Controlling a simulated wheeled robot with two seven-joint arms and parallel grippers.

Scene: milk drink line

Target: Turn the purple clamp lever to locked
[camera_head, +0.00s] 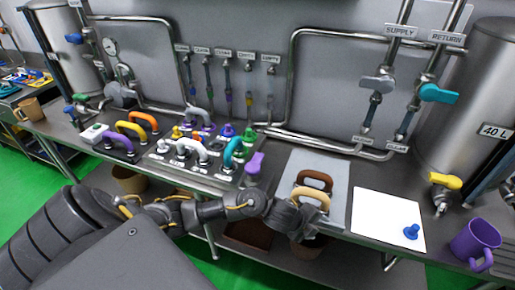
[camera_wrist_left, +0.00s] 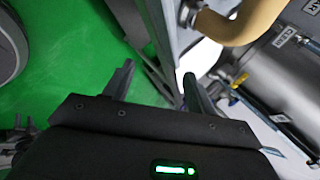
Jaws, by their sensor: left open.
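A purple lever-shaped piece (camera_head: 255,163) stands at the front right corner of the fixture plate with the coloured handles; its locked or unlocked position is too small to tell. A purple arched handle (camera_head: 118,143) stands further left. My left gripper (camera_head: 306,215) is at the counter's front edge, right of the purple lever and apart from it, just in front of a tan handle (camera_head: 310,198). In the left wrist view my left gripper (camera_wrist_left: 158,80) has its two fingers spread with nothing between them. The tan handle (camera_wrist_left: 250,22) shows beyond them. My right gripper is not in view.
A brown handle (camera_head: 318,180) stands behind the tan one on a grey plate (camera_head: 331,165). Right of it lie a white sheet (camera_head: 380,220) with a blue knob (camera_head: 411,231) and a purple mug (camera_head: 475,238). Pipes and valves line the back.

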